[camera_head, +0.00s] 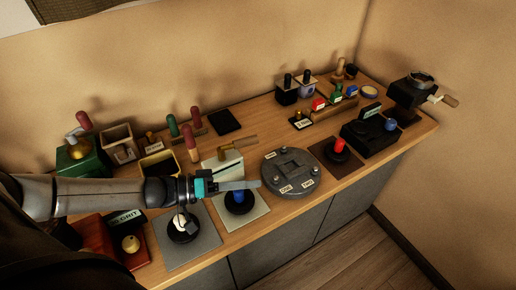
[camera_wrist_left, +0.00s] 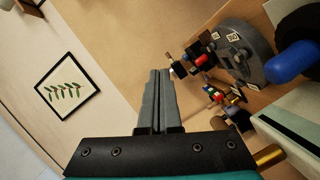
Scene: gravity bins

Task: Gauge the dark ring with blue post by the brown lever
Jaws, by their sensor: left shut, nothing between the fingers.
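The dark ring with blue post (camera_head: 239,208) lies on a pale square mat near the bench's front edge. Its blue post also shows large at the right of the left wrist view (camera_wrist_left: 290,63). My left gripper (camera_head: 257,184) is shut and empty, held above and just behind the ring, hiding part of the post's top. Its closed fingers also show in the left wrist view (camera_wrist_left: 159,74). A brown lever (camera_head: 238,143) sticks out from a white box (camera_head: 223,166) behind the gripper. Another device at the far right end has a tan handle (camera_head: 450,100). My right gripper is not in view.
A round grey plate (camera_head: 291,172) with labels lies right of the ring. A dark ring with a white post (camera_head: 182,227) is to the left, one with a red post (camera_head: 338,151) to the right. Posts, boxes and trays crowd the back.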

